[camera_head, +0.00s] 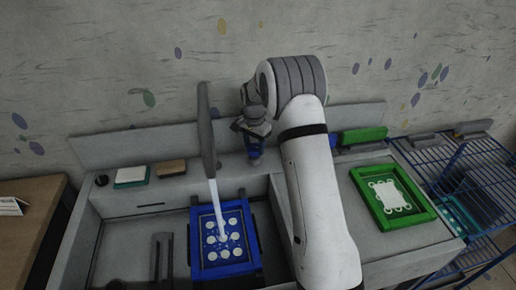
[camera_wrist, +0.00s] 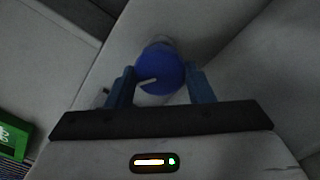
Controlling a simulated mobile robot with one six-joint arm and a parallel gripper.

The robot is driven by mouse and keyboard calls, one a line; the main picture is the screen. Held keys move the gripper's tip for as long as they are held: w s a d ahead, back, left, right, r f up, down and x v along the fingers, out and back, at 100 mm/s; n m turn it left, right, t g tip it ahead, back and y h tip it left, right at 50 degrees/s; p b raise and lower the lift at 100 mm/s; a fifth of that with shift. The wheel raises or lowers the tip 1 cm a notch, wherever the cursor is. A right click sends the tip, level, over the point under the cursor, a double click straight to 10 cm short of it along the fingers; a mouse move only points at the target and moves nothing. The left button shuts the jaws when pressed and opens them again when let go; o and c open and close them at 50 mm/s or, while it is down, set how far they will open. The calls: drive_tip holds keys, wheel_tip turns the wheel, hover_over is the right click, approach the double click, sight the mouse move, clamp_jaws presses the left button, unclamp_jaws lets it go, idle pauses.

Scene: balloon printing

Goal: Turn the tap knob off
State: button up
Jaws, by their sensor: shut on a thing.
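The blue tap knob (camera_wrist: 160,68) is round with a white pointer mark and sits between the two fingers of my gripper (camera_wrist: 160,86) in the wrist view. My gripper is shut on the knob. In the head view, my gripper (camera_head: 254,147) reaches down at the back of the sink counter, and the knob there is mostly hidden by it. The grey tap spout (camera_head: 207,130) stands to the left of my gripper. A white stream of water (camera_head: 218,205) runs from the spout down onto a blue frame (camera_head: 241,266) in the sink.
A green frame (camera_head: 422,214) lies on the counter at right, beside a blue wire rack (camera_head: 480,165). A white-and-green block (camera_head: 131,175) and a brown block (camera_head: 171,168) sit on the back ledge. A wall stands close behind.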

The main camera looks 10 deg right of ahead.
sight(254, 147)
drive_tip(key=m+b, duration=0.2)
drive_tip(key=m, duration=0.3)
drive_tip(key=shift+m, duration=0.3)
drive_tip(key=m+b, duration=0.1)
drive_tip(key=m, duration=0.4)
drive_tip(key=shift+m, duration=0.4)
drive_tip(key=o, duration=1)
drive_tip(key=shift+c, duration=0.2)
wheel_tip(254, 147, up, 7)
drive_tip(key=shift+r+b, duration=0.15)
drive_tip(key=shift+b, duration=0.4)
drive_tip(key=shift+r, duration=0.3)
